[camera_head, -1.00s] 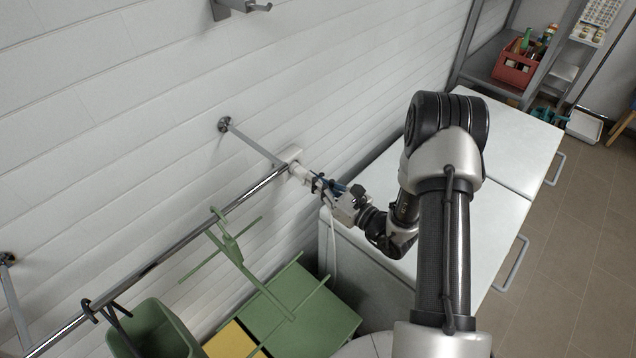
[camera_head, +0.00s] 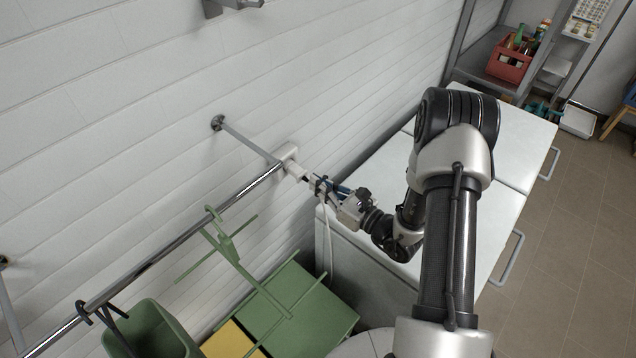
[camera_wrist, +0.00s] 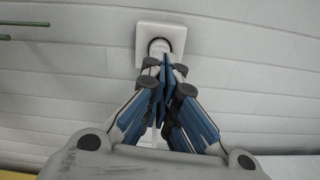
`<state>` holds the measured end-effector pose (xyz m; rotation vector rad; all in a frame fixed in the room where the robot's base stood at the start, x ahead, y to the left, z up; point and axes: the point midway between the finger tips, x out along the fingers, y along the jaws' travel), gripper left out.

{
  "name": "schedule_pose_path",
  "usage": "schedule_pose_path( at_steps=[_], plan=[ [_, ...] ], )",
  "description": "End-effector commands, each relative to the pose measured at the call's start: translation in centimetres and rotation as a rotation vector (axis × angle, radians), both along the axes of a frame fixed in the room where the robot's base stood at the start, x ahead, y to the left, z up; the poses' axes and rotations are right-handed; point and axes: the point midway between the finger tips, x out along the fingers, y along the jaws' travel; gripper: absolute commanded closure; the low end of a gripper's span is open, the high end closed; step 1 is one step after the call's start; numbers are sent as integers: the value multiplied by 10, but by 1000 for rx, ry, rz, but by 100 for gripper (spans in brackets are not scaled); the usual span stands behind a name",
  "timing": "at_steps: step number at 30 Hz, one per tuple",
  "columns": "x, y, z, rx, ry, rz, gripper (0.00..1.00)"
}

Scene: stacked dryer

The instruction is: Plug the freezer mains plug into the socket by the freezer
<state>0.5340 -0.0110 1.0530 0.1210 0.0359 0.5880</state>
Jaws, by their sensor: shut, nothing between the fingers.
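The white socket (camera_head: 289,160) is on the white wall near the end of the chrome rail; in the wrist view it is a square plate (camera_wrist: 160,36) with a dark round recess. The white plug (camera_head: 315,182) is just in front of it at my fingertips, with a dark stretch between them. I cannot tell whether its pins touch the socket. In the wrist view my fingers mostly hide the plug. Its white cable (camera_head: 328,245) hangs down beside the freezer (camera_head: 470,228). My gripper (camera_head: 323,186) points at the socket, its blue and black fingers (camera_wrist: 165,68) shut with nothing between them.
A green surface (camera_head: 305,310) lies below. A shelf with a red crate (camera_head: 508,66) stands at the far back.

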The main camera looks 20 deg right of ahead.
Motion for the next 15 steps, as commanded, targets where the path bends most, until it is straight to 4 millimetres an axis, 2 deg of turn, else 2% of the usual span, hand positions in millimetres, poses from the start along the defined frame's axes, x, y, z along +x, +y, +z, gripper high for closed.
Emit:
schedule_pose_path(
  at_steps=[5, 15],
  plan=[
    [-13, -10, 0, 0, 2, -4, 100],
    [-71, -50, 0, 2, 1, -7, 100]
  ],
)
